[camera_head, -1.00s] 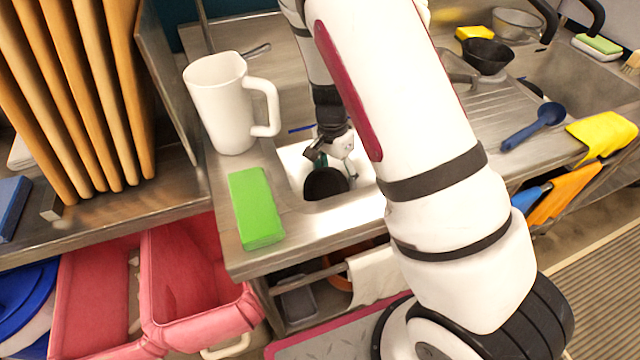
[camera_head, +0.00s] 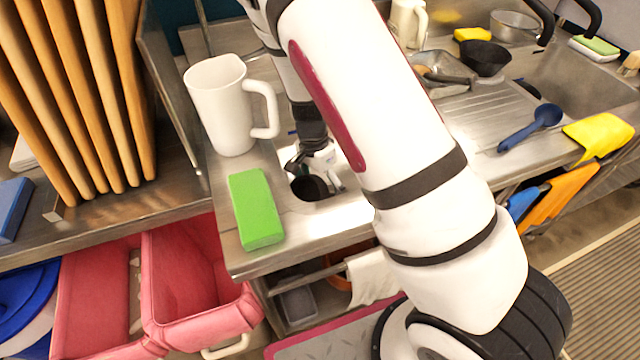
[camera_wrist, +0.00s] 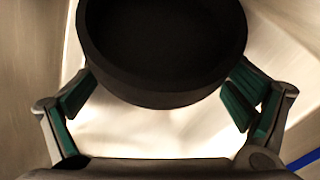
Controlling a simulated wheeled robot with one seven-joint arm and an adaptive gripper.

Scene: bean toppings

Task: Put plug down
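The plug is a round black piece like a short cup (camera_head: 309,188). In the head view it hangs at my gripper (camera_head: 312,163), over the small sink basin left of my arm. In the wrist view the black plug (camera_wrist: 165,60) fills the upper middle. My gripper's green-padded fingers (camera_wrist: 160,95) stand wide apart, with their tips against the plug's two sides. The plug's far side is cut off by the frame. I cannot tell whether its underside touches the basin floor.
A white jug (camera_head: 220,105) and a green block (camera_head: 256,208) stand close on the left of the basin. Wooden boards (camera_head: 85,100) are at far left. Red bins (camera_head: 195,285) are below.

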